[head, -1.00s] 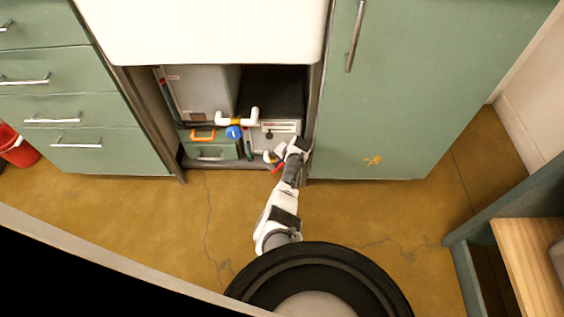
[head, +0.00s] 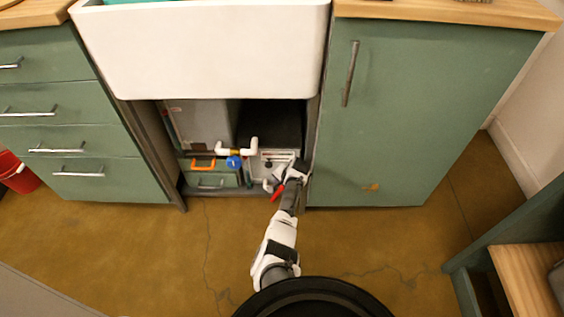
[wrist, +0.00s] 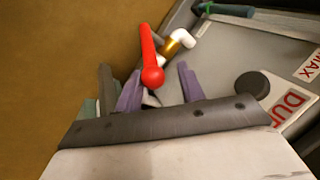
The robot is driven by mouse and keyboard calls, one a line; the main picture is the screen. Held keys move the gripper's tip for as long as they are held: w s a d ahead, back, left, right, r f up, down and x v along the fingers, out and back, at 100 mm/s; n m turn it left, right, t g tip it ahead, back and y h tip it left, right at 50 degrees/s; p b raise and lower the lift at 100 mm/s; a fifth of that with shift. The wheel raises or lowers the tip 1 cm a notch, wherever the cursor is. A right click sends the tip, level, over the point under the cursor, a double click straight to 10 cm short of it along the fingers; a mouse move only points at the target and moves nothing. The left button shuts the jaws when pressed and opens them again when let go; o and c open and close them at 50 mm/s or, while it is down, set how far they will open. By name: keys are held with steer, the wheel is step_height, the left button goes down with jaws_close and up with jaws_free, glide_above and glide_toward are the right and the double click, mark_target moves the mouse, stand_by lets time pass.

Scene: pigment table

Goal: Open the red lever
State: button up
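The red lever (wrist: 150,58) shows in the wrist view as a red bar with a rounded hub, just beyond my fingertips. In the head view the red lever (head: 277,192) shows at the front of the opening under the sink, beside my gripper (head: 290,176). In the wrist view my gripper (wrist: 158,88) is open, with its purple fingers spread on both sides of the lever's hub end. I cannot tell whether either finger touches it. A brass and white pipe fitting (wrist: 178,42) sits just behind the lever.
A grey box with red lettering (wrist: 245,60) lies to the right in the wrist view. White pipes with a blue valve (head: 234,162) and a green toolbox with an orange handle (head: 212,180) stand left of my gripper. Cabinet panels frame the opening; the floor in front is clear.

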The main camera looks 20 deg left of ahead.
step_height(320, 180, up, 16)
steer(key=p, duration=0.4)
steer(key=shift+f, duration=0.2)
